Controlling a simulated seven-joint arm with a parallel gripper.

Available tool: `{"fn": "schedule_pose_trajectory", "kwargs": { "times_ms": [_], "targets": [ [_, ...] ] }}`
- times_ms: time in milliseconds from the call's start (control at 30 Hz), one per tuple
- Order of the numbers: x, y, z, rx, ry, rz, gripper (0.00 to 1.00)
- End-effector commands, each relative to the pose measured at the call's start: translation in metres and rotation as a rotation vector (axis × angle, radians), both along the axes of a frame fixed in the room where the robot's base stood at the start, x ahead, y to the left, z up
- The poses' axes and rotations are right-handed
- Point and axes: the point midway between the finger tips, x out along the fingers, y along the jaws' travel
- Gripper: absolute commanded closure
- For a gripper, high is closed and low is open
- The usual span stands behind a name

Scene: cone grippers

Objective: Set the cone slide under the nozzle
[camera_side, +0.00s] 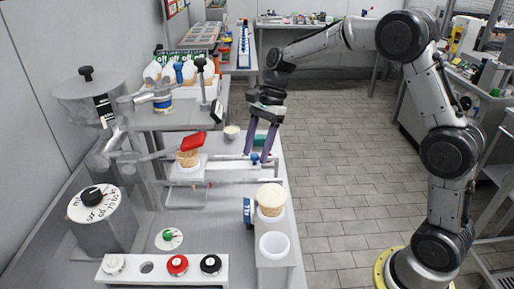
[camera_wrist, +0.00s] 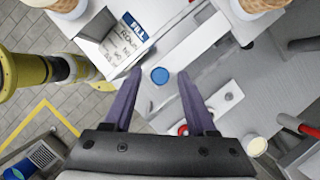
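My gripper (camera_side: 258,156) points down with its two purple fingers apart. A blue knob (camera_side: 255,159) shows between the fingertips in the side view. In the wrist view the blue knob (camera_wrist: 160,76) has a gap to each finger; its exact height relative to the tips is hard to tell. The knob appears to belong to the cone slide (camera_side: 225,169), a pale bar running left from it. A cone (camera_side: 188,158) stands in a white holder at the slide's left, below a red lever (camera_side: 193,141). The nozzle itself I cannot make out clearly.
A filled cone (camera_side: 271,200) stands at the front right near a blue FILL label (camera_side: 248,211) and a white cup (camera_side: 275,245). A button panel (camera_side: 160,268) lies in front. A steel hopper (camera_side: 90,95) stands left. The floor right of the bench is clear.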

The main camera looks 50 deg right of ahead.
Motion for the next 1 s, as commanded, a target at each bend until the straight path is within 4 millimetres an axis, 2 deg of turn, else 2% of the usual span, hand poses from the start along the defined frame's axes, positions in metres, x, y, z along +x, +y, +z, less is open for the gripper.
{"fn": "schedule_pose_trajectory", "kwargs": {
  "times_ms": [33, 300, 1000],
  "targets": [
    [0.0000, 0.0000, 0.0001, 0.000, 0.000, 0.000, 0.54],
    [0.0000, -0.0002, 0.0003, 0.000, 0.000, 0.000, 1.00],
    [0.0002, -0.0003, 0.0008, 0.000, -0.001, 0.000, 1.00]
  ]
}}
